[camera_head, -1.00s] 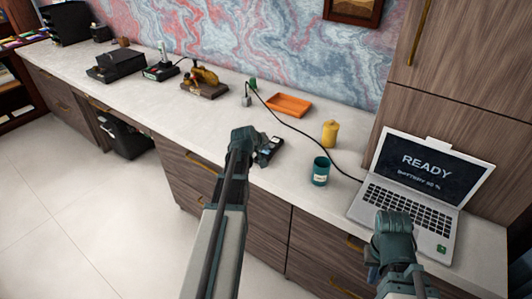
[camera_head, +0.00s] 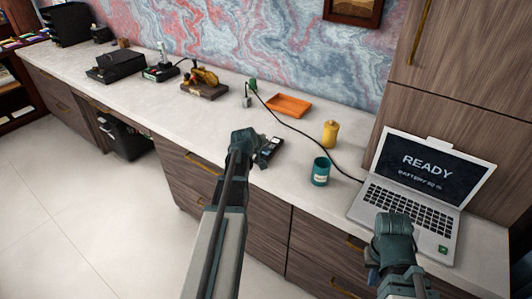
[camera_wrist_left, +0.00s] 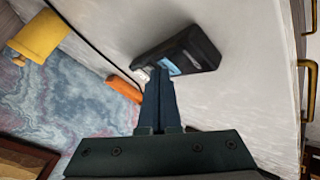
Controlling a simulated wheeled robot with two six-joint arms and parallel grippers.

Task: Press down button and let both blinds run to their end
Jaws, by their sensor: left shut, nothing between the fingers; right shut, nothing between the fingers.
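A small dark handheld device (camera_head: 269,150) with a light blue panel lies on the counter near its front edge; I take it for the blind control. It also shows in the left wrist view (camera_wrist_left: 200,50). My left gripper (camera_head: 256,149) is shut and empty, right beside the device. In the left wrist view its fingertips (camera_wrist_left: 158,75) overlap the device's end by the blue panel; I cannot tell whether they touch it. The buttons are too small or hidden to make out. My right gripper (camera_head: 392,230) is shut and empty by the laptop's front edge. No blinds are in view.
A black cable (camera_head: 310,140) runs to the open laptop (camera_head: 425,190), whose screen reads READY.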

